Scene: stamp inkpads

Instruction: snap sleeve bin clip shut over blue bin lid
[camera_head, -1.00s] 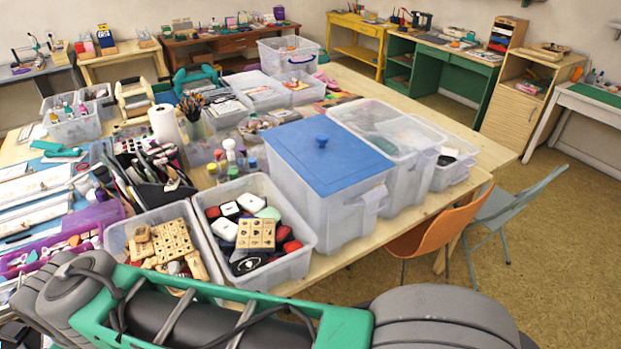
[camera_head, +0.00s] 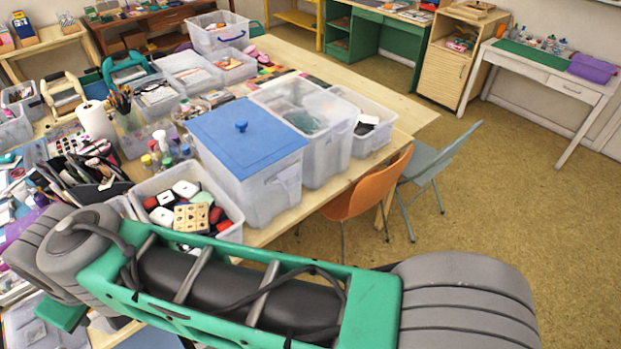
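The blue lid (camera_head: 240,137) with its round blue knob lies on top of a translucent bin (camera_head: 262,199) near the table's front right edge. A pale, semi-clear clip (camera_head: 289,183) shows on the bin's right-hand side, below the lid's edge. It seems to hang down there, but the view is too coarse to tell its exact state. My green and grey arm crosses the bottom of the view, in front of the table. My gripper is not in view.
A bin of stamps (camera_head: 193,208) stands left of the lidded bin, and open clear bins (camera_head: 331,143) stand to its right. An orange chair (camera_head: 366,190) and a grey chair (camera_head: 432,176) stand at the table's right side. Floor (camera_head: 490,215) is clear farther right.

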